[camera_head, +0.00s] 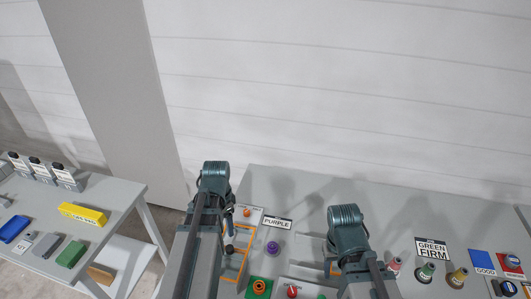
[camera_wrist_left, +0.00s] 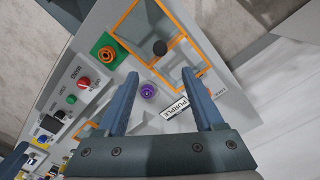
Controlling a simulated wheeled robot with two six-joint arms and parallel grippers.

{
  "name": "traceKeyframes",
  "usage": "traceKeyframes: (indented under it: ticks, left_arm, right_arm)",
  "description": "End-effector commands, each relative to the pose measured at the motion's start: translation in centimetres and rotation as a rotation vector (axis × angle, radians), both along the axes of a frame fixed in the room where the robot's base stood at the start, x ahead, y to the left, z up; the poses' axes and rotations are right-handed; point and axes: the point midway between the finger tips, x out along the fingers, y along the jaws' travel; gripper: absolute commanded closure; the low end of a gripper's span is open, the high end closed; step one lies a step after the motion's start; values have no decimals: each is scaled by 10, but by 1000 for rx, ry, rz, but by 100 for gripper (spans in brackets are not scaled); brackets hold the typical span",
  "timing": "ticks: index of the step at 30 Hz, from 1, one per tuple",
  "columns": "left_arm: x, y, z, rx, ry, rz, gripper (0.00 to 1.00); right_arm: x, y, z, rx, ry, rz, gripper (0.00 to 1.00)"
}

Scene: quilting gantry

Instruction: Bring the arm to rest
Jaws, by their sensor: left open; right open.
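My left arm (camera_head: 213,180) reaches in over the left part of the grey console, its hand mostly hidden behind its own links. In the left wrist view my left gripper (camera_wrist_left: 160,73) is open, its two blue-grey fingers apart with nothing between them. It is above the console panel, near a purple knob (camera_wrist_left: 149,90) and a PURPLE label (camera_wrist_left: 174,108). My right arm (camera_head: 346,230) stands bent over the middle of the console. Its gripper is hidden behind the arm.
The console (camera_head: 310,189) holds a green-based orange button (camera_head: 259,287), a red knob (camera_head: 292,291), and thread spools (camera_head: 426,272) at right. Orange outlines (camera_wrist_left: 180,55) mark the panel. A side table (camera_head: 120,190) at left carries a yellow box (camera_head: 82,213) and other items. A gap separates the tables.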

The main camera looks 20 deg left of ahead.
Motion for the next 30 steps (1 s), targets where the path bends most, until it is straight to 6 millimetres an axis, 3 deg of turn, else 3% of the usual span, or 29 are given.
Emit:
traceKeyframes:
  ticks: [5,8,15,19,24,30]
  left_arm:
    - [0,-17,-4,4,4,9,31]
    - [-2,-53,-12,15,13,37,31]
    - [-24,-160,-31,64,25,153,31]
    - [-40,-201,-38,86,20,211,31]
    - [-55,-231,-43,106,12,263,31]
    - [-60,-240,-43,113,9,284,31]
  right_arm:
    - [0,0,-4,0,0,0,50]
    - [0,0,-12,0,0,0,50]
    - [0,0,-32,0,0,0,50]
    - [0,0,-39,0,0,0,50]
    - [0,0,-44,0,0,0,50]
    - [0,0,-45,0,0,0,50]
